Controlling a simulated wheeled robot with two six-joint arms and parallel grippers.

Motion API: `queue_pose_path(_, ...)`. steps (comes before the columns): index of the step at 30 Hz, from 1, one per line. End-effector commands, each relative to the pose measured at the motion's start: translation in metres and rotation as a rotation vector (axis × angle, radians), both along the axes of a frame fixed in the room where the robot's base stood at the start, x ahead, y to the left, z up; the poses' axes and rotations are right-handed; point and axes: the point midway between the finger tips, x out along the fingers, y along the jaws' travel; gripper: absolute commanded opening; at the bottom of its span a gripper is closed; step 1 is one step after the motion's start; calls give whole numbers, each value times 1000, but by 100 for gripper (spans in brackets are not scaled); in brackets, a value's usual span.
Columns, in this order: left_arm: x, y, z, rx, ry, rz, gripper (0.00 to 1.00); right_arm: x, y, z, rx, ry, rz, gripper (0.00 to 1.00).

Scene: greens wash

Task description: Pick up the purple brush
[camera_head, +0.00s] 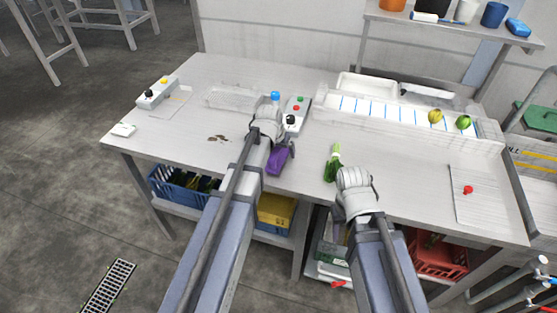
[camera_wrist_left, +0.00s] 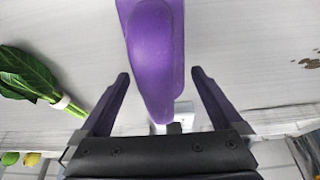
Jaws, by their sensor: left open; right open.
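The purple brush (camera_head: 278,160) lies on the metal table near its front edge in the head view. In the left wrist view the purple brush (camera_wrist_left: 153,55) reaches down from the top, with its rounded lower end between the two fingers. My left gripper (camera_wrist_left: 160,85) is open around that end, with a gap on both sides. In the head view my left gripper (camera_head: 289,149) is at the brush, partly hidden by its own wrist. My right arm's wrist is beside the green leafy bundle; my right gripper's fingers are hard to make out there.
The green leafy bundle (camera_head: 333,164) lies right of the brush. Control boxes (camera_head: 296,115) stand behind my left wrist. A white tray lane (camera_head: 390,112) with blue lines runs along the back right. A cutting board (camera_head: 487,196) lies at the right. Dark debris (camera_head: 218,138) lies at left.

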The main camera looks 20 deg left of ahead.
Motion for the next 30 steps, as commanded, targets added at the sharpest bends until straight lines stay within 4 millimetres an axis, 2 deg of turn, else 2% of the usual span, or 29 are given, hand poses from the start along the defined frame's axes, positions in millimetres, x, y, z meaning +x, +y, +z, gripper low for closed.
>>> queue_pose_path(5,0,0,1,0,0,0,100,0,0,1,0,0,0,50)
queue_pose_path(27,0,0,1,0,0,0,18,0,0,1,0,0,0,50)
queue_pose_path(28,0,0,1,0,0,0,14,0,0,1,0,0,0,50)
queue_pose_path(30,0,0,1,0,0,0,14,0,0,1,0,0,0,50)
